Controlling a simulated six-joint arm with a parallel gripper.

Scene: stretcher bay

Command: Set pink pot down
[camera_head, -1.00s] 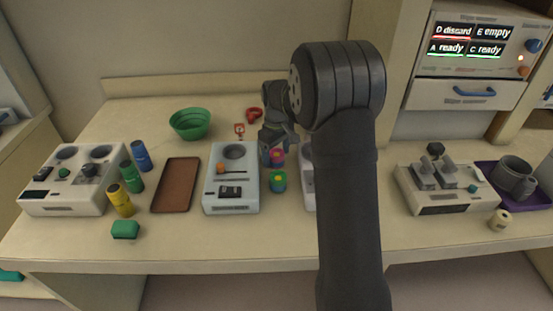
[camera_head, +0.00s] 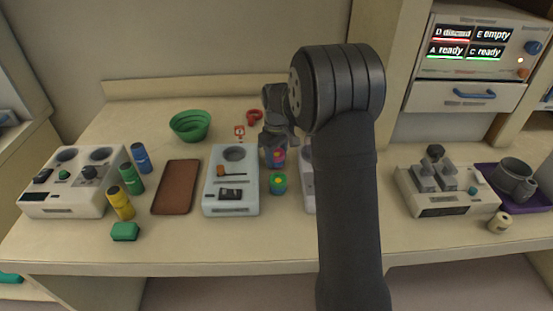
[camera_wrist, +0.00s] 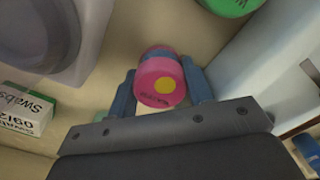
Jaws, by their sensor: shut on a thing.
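In the head view my gripper (camera_head: 274,155) is just right of the grey one-well device, and the pink pot (camera_head: 279,155) is partly hidden by the fingers. The pot is at or close above the table top; I cannot tell if it touches.
A green pot (camera_head: 278,183) stands just in front of the pink one. The one-well device (camera_head: 212,195) is close on the left, and another device (camera_head: 308,185) on the right is mostly behind my arm. A swabs box (camera_wrist: 24,112) lies near in the wrist view.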

